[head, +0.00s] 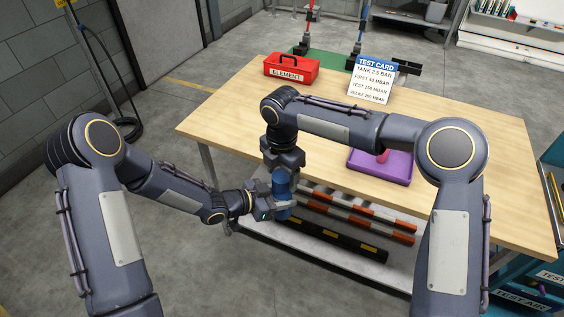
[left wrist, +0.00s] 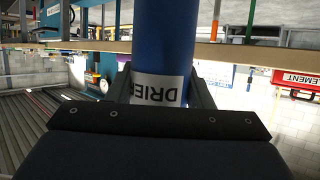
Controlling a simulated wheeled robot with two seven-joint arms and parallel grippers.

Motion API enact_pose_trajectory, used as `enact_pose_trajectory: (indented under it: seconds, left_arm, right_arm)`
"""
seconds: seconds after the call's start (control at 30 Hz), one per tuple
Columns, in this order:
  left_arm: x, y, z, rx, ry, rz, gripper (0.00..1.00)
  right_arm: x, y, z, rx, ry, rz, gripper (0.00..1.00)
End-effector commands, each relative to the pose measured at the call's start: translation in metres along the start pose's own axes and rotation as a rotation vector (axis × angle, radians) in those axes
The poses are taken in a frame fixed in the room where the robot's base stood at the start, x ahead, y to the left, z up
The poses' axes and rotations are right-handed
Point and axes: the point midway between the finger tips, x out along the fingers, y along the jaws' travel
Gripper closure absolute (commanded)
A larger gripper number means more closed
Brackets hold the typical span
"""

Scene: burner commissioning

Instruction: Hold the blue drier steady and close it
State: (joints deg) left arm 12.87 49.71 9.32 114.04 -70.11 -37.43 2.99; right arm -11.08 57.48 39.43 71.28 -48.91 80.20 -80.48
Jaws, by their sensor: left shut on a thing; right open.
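The blue drier (head: 282,184) stands upright just off the front edge of the workbench. My left gripper (head: 282,203) is shut around its body from the left. In the left wrist view the blue drier (left wrist: 163,35) rises between the two fingers of my left gripper (left wrist: 162,92), and its white DRIER label reads upside down. My right gripper (head: 284,166) points down directly over the top of the drier and is open. Its fingers and the drier's top overlap in the head view, so I cannot tell whether they touch. The drier's cap is hidden.
The wooden workbench (head: 235,105) carries a red ELEMENT box (head: 291,70), a TEST CARD (head: 372,82) and a purple tray (head: 385,168) with a pink-red item. Striped bars (head: 365,222) lie below the bench top. Its left part is clear.

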Motion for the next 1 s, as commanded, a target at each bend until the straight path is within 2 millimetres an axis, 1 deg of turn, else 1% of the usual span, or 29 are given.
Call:
enact_pose_trajectory:
  seconds: [0.03,0.2,0.5,0.83,0.87,0.93,1.0]
  left_arm:
    - [0.0,0.0,-0.001,0.001,0.003,0.0,1.0]
    - [0.0,0.0,-0.001,0.001,0.003,0.0,1.0]
    - [0.0,0.0,-0.001,0.001,0.003,0.0,1.0]
    - [0.0,0.0,-0.001,0.001,0.003,0.0,1.0]
    - [0.0,0.0,-0.001,0.001,0.003,0.0,1.0]
    - [0.0,0.0,-0.001,0.001,0.003,0.0,1.0]
    - [0.0,0.0,-0.001,0.002,0.003,0.001,1.0]
  right_arm:
    - [0.007,-0.001,0.0,0.0,0.002,-0.003,0.35]
    - [0.017,0.0,0.0,0.0,0.0,0.0,0.35]
    - [0.018,0.0,0.0,0.0,0.0,0.0,0.35]
    - [0.018,0.0,0.0,0.0,0.0,0.0,0.78]
    - [0.018,0.0,0.0,0.0,0.0,0.0,0.8]
    - [0.018,0.0,0.0,0.019,-0.001,0.0,0.8]
    - [0.018,0.0,0.0,0.095,-0.002,0.0,0.8]
